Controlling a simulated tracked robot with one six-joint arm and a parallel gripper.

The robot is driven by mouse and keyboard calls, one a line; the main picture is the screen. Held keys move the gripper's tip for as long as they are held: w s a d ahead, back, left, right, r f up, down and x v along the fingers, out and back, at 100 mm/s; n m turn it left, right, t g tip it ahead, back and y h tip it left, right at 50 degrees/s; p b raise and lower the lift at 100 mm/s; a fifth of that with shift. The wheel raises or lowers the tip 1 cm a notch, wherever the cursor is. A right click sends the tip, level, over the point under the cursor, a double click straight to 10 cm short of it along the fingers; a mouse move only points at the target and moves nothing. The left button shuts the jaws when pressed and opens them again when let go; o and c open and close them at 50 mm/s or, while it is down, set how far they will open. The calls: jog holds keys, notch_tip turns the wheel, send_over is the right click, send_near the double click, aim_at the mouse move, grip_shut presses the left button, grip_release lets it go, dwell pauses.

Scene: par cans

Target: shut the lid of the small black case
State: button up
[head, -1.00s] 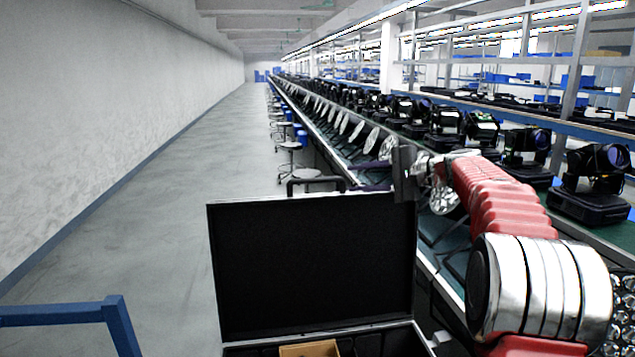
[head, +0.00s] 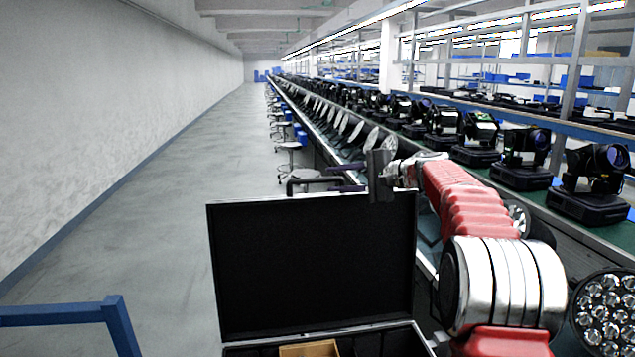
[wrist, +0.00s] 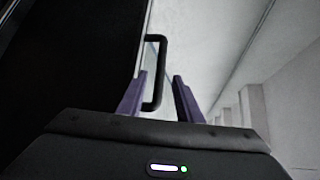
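The small black case stands open at the bottom of the head view, its dark lid (head: 312,268) upright above the base's light rim (head: 372,326). A black handle (head: 300,181) sticks up from the lid's top edge. My gripper (head: 330,178) is at the lid's top right, its purple fingers pointing left at the handle. In the wrist view my gripper (wrist: 160,76) is open, and the handle (wrist: 161,70) shows between the fingertips. I cannot tell whether a finger touches it. The lid's dark face (wrist: 70,60) fills the upper left of the wrist view.
A tan box (head: 308,349) lies inside the case base. A long bench with several black stage lights (head: 590,185) runs along the right. Stools (head: 290,150) stand beside it. A blue rail (head: 60,314) is at the lower left. The grey floor (head: 190,180) left of the case is clear.

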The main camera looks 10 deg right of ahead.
aim_at(321, 181)
jog(key=x, duration=0.7)
jog(key=shift+w+f, duration=0.1)
jog(key=shift+c, duration=0.4)
grip_shut()
jog(key=shift+d, duration=0.1)
